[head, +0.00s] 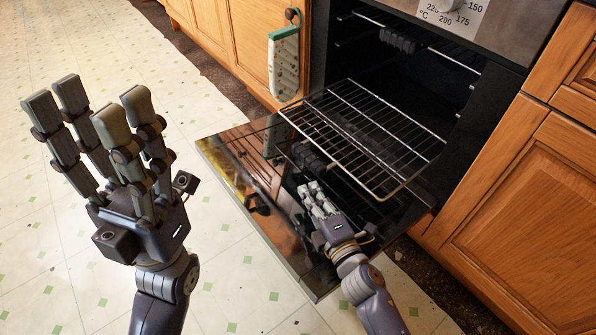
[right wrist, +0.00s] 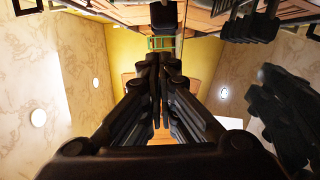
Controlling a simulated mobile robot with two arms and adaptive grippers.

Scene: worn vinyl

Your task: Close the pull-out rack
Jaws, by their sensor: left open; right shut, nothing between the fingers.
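The pull-out rack (head: 352,125) is a wire shelf in the oven (head: 455,85). It sticks out of the oven over the lowered door. My right gripper (head: 312,188) is above the open oven door, just in front of the rack's near edge, its fingers together and empty. I cannot tell if it touches the rack. In the right wrist view its dark fingers (right wrist: 158,70) point away, closed together. My left gripper (head: 95,100) is raised over the floor at the left, fingers spread and empty, away from the rack.
The glossy oven door (head: 225,155) hangs open and flat below the rack. Wooden cabinets (head: 530,190) flank the oven. A green-edged oven mitt (head: 284,65) hangs from a knob at the left. The tiled floor at the left is clear.

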